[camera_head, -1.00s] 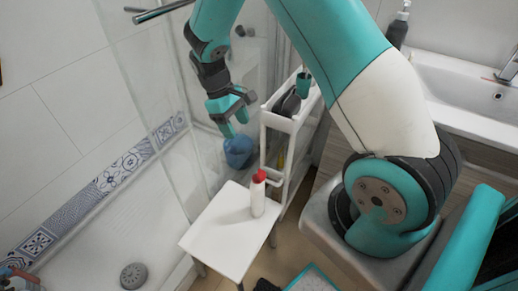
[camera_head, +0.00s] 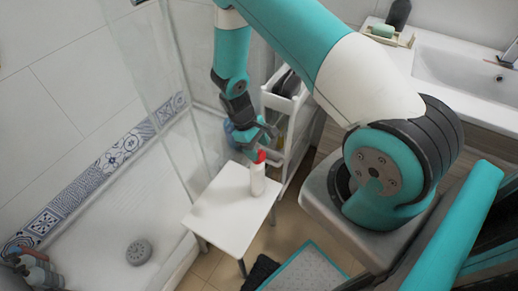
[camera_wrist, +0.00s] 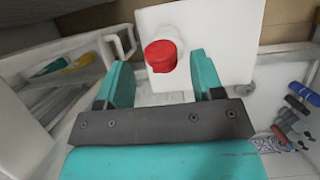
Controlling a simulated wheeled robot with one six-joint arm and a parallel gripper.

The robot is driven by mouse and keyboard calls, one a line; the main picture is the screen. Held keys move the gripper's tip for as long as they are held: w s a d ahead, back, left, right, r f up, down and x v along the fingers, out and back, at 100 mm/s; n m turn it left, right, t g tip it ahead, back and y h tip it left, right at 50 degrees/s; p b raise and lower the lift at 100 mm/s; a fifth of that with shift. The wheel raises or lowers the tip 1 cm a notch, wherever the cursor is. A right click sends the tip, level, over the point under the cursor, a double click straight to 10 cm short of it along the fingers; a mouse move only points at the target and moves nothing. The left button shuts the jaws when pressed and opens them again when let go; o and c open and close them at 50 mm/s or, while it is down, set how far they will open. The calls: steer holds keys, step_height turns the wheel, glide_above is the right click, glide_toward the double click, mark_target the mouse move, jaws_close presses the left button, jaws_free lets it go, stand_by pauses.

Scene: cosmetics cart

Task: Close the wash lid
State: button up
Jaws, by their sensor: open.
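The wash is a white bottle (camera_head: 257,182) with a red lid (camera_head: 262,157), upright on a small white stool. In the wrist view the red lid (camera_wrist: 160,56) shows from above, between and beyond my two teal fingers, with a little of the white bottle around it. I cannot tell surely how far the lid stands open. My gripper (camera_head: 257,143) is open and empty, just above and behind the bottle in the head view. It also shows in the wrist view (camera_wrist: 158,68), its fingers to either side of the lid with no clear contact.
The white stool (camera_head: 225,218) has free room in front of the bottle. A white cart (camera_head: 297,125) with dark items stands close on the right. A blue container (camera_head: 230,134) is partly hidden behind my gripper. The shower's glass panel (camera_head: 160,80) is on the left.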

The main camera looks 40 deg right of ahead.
steer(key=shift+s+d+f, duration=0.1)
steer(key=shift+s+f, duration=0.15)
steer(key=shift+f, duration=0.35)
steer(key=c, duration=0.9)
steer(key=shift+w+f+g+h+b, duration=0.4)
steer(key=shift+w+f+g+b, duration=0.1)
steer(key=shift+g+b, duration=0.55)
steer(key=shift+c, duration=0.2)
steer(key=shift+w+a+f+g+b, duration=0.1)
steer(key=shift+w+a+g+b, duration=0.1)
steer(key=shift+g+b, duration=0.45)
steer(key=shift+g+h, duration=0.3)
steer(key=shift+w+a, duration=0.1)
